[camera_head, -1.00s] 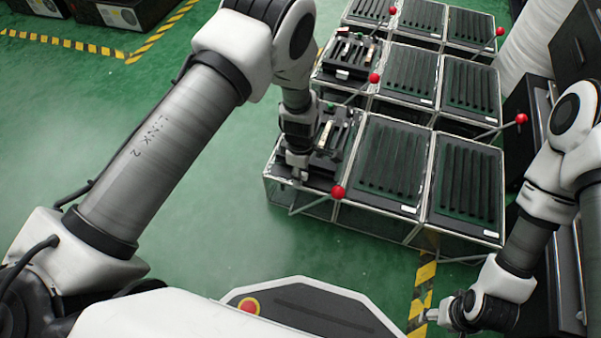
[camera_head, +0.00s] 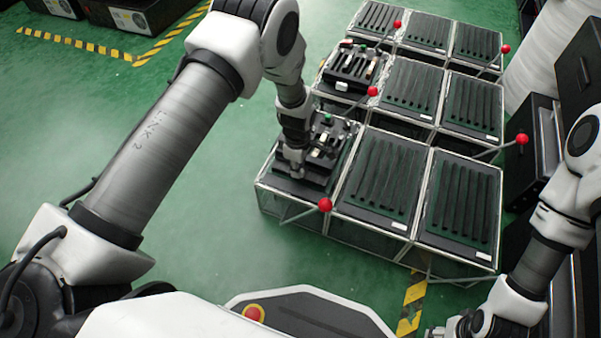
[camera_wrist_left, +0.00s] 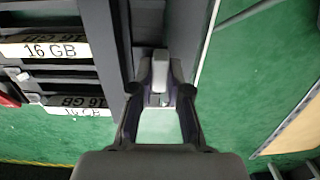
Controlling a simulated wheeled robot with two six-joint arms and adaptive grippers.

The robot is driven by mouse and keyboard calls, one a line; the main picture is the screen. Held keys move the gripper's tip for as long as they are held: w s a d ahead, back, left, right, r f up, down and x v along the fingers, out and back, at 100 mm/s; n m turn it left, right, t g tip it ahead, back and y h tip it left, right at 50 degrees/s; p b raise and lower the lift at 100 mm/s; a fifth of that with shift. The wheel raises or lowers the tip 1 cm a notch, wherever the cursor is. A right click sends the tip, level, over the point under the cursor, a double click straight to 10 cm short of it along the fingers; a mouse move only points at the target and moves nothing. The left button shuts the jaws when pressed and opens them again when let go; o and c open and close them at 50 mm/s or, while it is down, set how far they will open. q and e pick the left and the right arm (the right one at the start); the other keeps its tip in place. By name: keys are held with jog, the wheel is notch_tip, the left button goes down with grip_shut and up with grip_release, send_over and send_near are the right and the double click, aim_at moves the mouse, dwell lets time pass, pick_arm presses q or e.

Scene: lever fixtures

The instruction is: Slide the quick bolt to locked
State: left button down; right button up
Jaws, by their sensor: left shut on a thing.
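My left gripper (camera_head: 291,166) is over the left side of the front-left module (camera_head: 322,183) of the rack. In the left wrist view its two fingertips (camera_wrist_left: 160,88) close around a small light-grey block (camera_wrist_left: 160,68), which looks like the knob of the quick bolt, beside a dark rail. The bolt's far end and its locked position cannot be made out. In the head view my own wrist hides the bolt. My right gripper (camera_head: 440,331) is at the bottom edge, away from the rack, too small and cut off to read.
Levers with red balls (camera_head: 325,205) stick out from the rack fronts. White "16 GB" labels (camera_wrist_left: 52,50) lie left of the gripper in the wrist view. Dark cabinets (camera_head: 548,135) stand at the right. Green floor is open at the left.

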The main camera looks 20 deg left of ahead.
pick_arm(q)
jog(key=shift+w, duration=0.25)
jog(key=c, duration=1.1)
grip_release()
jog(key=shift+r, duration=0.1)
notch_tip(320, 180, up, 12)
jog(key=shift+f, duration=0.15)
